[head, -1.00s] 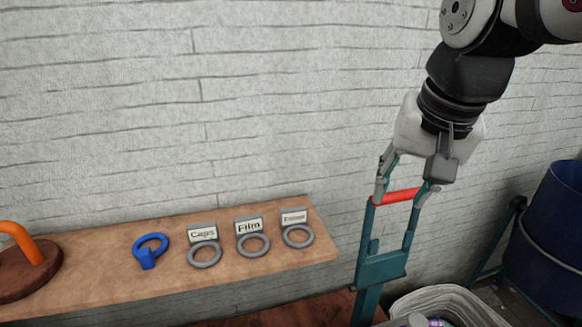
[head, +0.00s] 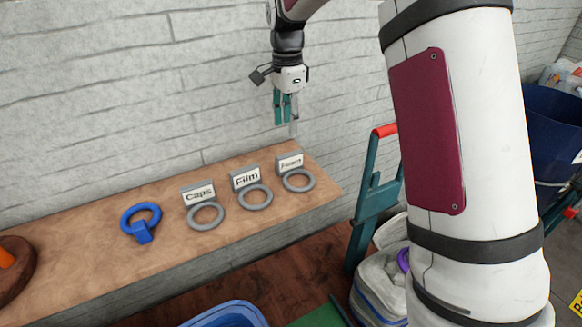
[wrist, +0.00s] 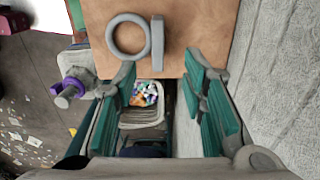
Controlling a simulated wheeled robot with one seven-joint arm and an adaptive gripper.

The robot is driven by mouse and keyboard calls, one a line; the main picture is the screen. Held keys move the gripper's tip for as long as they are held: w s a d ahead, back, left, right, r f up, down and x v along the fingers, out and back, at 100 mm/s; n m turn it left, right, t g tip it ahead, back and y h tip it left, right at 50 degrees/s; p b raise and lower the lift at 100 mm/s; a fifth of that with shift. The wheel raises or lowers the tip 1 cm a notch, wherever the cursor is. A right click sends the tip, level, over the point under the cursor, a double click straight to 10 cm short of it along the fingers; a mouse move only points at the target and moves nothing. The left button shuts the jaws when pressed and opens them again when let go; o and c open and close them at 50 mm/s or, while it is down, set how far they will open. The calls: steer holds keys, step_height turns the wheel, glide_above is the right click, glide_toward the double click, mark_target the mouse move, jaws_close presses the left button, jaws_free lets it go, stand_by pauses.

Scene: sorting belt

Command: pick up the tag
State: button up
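Three grey ring tags with label plates lie in a row on the wooden shelf (head: 85,262): Caps (head: 205,216), Film (head: 254,198) and Foam (head: 298,181). A blue ring tag (head: 141,220) lies left of them. My gripper (head: 285,122) hangs above and behind the shelf's right end, nearest the Foam tag and apart from it. In the wrist view, my gripper (wrist: 165,90) is open and empty. One grey ring tag (wrist: 128,35) lies ahead of the fingers, its plate edge-on; its label cannot be read there.
A teal frame with a red handle (head: 385,130) stands right of the shelf. A lined bin (head: 378,285) and a blue container (head: 228,314) are below. A white brick wall (head: 120,90) is close behind the shelf. An orange-handled object (head: 15,265) sits at the shelf's left.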

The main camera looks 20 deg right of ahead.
mark_target(290, 154)
step_height(290, 154, down, 7)
steer(key=shift+s+r+p, duration=0.1)
steer(key=shift+p, duration=0.45)
steer(key=f, duration=0.2)
steer(key=f+p, duration=0.1)
steer(key=f, duration=0.1)
steer(key=shift+s+d, duration=0.1)
steer(key=shift+d, duration=0.1)
steer(key=shift+f+p, duration=0.3)
steer(key=shift+f, duration=0.3)
jaws_close()
